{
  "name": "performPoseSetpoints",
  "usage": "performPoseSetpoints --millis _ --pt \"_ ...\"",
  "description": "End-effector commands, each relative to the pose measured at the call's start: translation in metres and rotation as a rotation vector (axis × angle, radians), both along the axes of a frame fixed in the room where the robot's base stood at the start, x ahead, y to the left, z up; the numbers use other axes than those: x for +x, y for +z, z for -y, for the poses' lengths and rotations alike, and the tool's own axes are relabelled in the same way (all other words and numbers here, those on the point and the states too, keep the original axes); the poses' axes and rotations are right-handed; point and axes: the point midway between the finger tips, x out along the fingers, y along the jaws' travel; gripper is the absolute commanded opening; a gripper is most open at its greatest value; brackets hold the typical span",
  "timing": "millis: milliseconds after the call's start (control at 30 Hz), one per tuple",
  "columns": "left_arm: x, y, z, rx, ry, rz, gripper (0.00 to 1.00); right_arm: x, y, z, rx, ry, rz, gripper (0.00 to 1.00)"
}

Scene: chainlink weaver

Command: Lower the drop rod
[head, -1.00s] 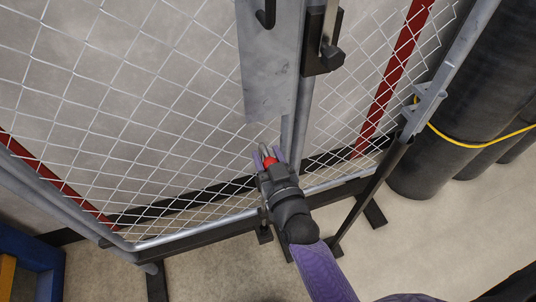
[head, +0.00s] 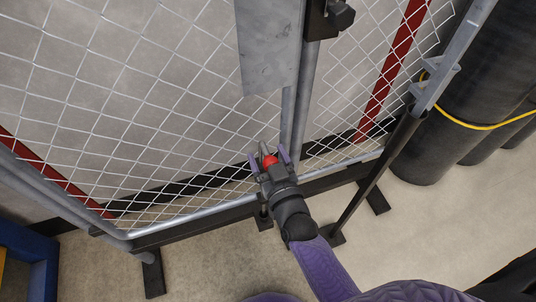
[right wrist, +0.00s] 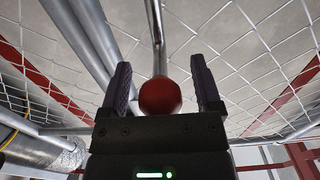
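The drop rod (head: 263,150) is a thin grey metal rod with a red ball knob (head: 270,160), in front of the chain-link gate near its lower rail. In the right wrist view the knob (right wrist: 160,96) sits between my fingers, and the rod (right wrist: 156,30) runs up behind it. My right gripper (head: 268,158) is open around the knob. Gaps show between the knob and both fingers in the right wrist view (right wrist: 161,88). The rod's lower end is hidden by my gripper. My left gripper is not in view.
A grey metal plate (head: 267,55) and a black latch block (head: 326,18) are above the gripper. Chain-link mesh (head: 150,110) spreads behind. A dark diagonal brace (head: 375,180) stands to the right, near large black rolls (head: 430,140). A blue frame (head: 35,255) is at lower left.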

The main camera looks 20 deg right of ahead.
Motion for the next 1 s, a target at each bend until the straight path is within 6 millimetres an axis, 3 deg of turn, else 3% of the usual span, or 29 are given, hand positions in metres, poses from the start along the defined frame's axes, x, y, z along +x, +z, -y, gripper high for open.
performPoseSetpoints --millis 267,600,700,1000 --pt "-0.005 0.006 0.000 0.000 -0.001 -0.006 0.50 -0.010 0.003 0.000 0.000 0.000 0.002 0.82" --pt "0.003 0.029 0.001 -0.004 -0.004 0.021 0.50 -0.082 0.003 0.003 0.000 0.001 0.000 0.82" --pt "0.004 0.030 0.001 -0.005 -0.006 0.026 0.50 -0.094 0.002 0.003 0.000 0.000 0.001 0.82" --pt "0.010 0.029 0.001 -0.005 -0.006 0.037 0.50 -0.099 0.001 0.003 0.000 0.000 0.002 0.82"
